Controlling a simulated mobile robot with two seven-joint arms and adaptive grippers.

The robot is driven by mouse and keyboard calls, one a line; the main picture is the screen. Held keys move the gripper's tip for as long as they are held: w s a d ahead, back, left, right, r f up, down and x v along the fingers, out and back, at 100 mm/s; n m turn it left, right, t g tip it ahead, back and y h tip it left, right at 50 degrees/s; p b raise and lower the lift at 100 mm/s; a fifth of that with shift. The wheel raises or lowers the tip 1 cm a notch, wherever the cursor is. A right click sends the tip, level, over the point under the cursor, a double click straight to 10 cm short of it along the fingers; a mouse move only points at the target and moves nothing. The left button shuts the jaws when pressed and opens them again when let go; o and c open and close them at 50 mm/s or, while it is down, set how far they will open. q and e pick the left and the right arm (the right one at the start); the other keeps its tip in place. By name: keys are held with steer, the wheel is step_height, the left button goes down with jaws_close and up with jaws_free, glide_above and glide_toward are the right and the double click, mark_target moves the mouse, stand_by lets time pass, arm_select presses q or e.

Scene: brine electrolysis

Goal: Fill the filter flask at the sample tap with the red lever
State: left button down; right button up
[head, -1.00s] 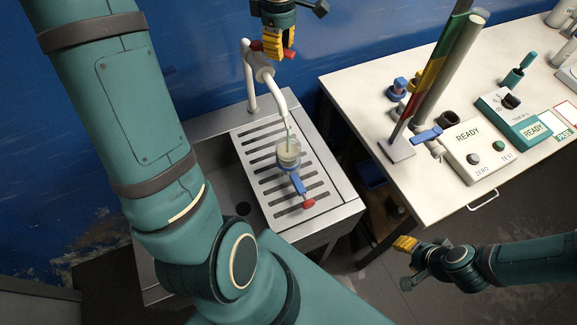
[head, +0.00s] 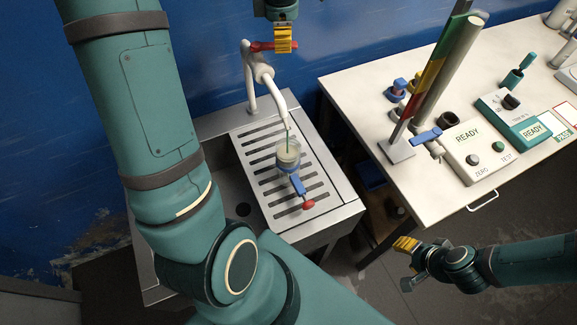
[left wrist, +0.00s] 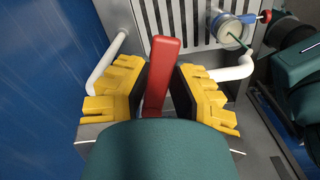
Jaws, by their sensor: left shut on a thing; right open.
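The white sample tap (head: 262,72) stands at the back of the sink unit, its spout bending down over the grille. My left gripper (head: 284,42) is shut on its red lever (head: 262,46); in the left wrist view the red lever (left wrist: 161,75) lies between the yellow fingers (left wrist: 155,92). The clear filter flask (head: 288,157) stands upright on the grille under the spout, with pale contents and a blue arm with a red end. A thin greenish stream (head: 288,136) runs from spout to flask. My right gripper (head: 405,244) is open and empty, low at the right.
The slotted grille (head: 262,185) is clear around the flask, with an open basin (head: 232,180) to its left. A white bench (head: 345,85) at the right carries a slanted column stand (head: 440,80) and instruments reading READY (head: 467,137).

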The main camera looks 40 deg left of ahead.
arm_select(q)
steer(key=shift+w+a+f+n, duration=0.1)
steer(key=shift+w+a+n, duration=0.15)
steer(key=shift+n, duration=0.35)
steer(key=n, duration=0.1)
steer(key=a+n+p, duration=0.1)
steer(key=n, duration=0.1)
steer(key=shift+w+a, duration=0.2)
steer(key=shift+w, duration=0.2)
steer(key=c, duration=0.8)
jaws_free()
steer(key=shift+w, duration=0.1)
step_height(320, 180, up, 12)
